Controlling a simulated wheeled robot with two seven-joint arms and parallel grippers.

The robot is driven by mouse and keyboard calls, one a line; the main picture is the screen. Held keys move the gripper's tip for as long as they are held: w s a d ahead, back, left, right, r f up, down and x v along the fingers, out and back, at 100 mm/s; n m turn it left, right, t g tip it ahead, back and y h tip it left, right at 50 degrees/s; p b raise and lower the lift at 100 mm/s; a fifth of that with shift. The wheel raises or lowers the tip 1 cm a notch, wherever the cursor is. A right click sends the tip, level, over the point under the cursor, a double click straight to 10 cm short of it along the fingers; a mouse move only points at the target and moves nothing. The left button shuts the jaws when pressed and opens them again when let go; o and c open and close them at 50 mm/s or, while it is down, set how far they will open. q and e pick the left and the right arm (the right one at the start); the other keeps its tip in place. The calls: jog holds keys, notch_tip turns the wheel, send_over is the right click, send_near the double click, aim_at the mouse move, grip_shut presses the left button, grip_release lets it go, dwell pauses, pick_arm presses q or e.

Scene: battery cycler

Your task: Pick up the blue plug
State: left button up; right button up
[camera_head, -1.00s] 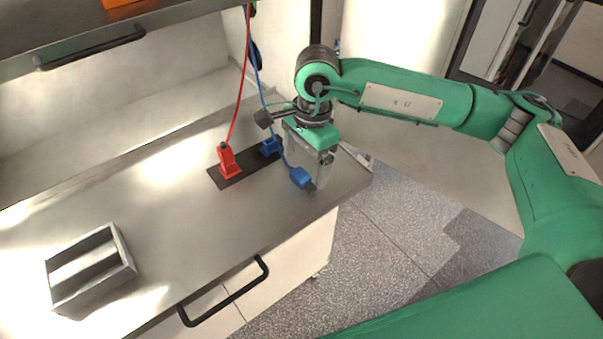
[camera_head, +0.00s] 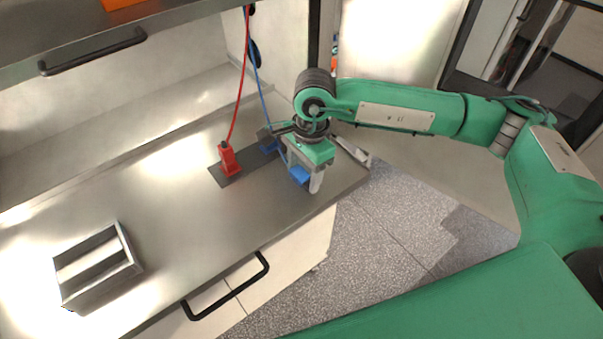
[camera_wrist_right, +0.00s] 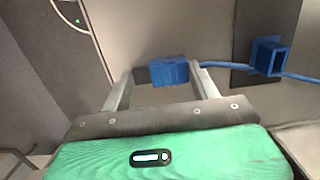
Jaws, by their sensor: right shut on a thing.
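The blue plug (camera_head: 299,174) is at the right end of the metal worktop, between the fingers of my right gripper (camera_head: 304,179). In the right wrist view the blue plug (camera_wrist_right: 168,72) sits crosswise between the two fingertips (camera_wrist_right: 161,74), with a dark end on its left. The gripper is shut on it. A blue cable leaves the plug's right side and passes the blue socket holder (camera_wrist_right: 270,57). I cannot tell whether the plug touches the worktop. My left gripper is not in view.
A red plug (camera_head: 228,158) with a red cable stands on the dark strip (camera_head: 229,180), left of my right gripper. A metal box (camera_head: 97,267) stands on the worktop's left part. The worktop (camera_head: 190,220) between is clear; its right edge is close to the gripper.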

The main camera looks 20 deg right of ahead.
jog(key=shift+r, duration=0.5)
notch_tip(320, 180, up, 18)
jog(key=f+b, duration=0.1)
jog(key=b, duration=0.5)
jog(key=m+t+h+p, duration=0.1)
jog(key=m+t+h, duration=0.1)
jog(key=m, duration=2.3)
send_over(297, 173)
notch_tip(297, 173, down, 11)
jog(key=shift+w+r, duration=0.1)
notch_tip(297, 173, down, 2)
jog(key=m, duration=0.5)
jog(key=shift+f+g, duration=0.2)
jog(key=shift+g, duration=0.1)
jog(key=shift+f+b, duration=0.6)
jog(key=shift+f, duration=1.75)
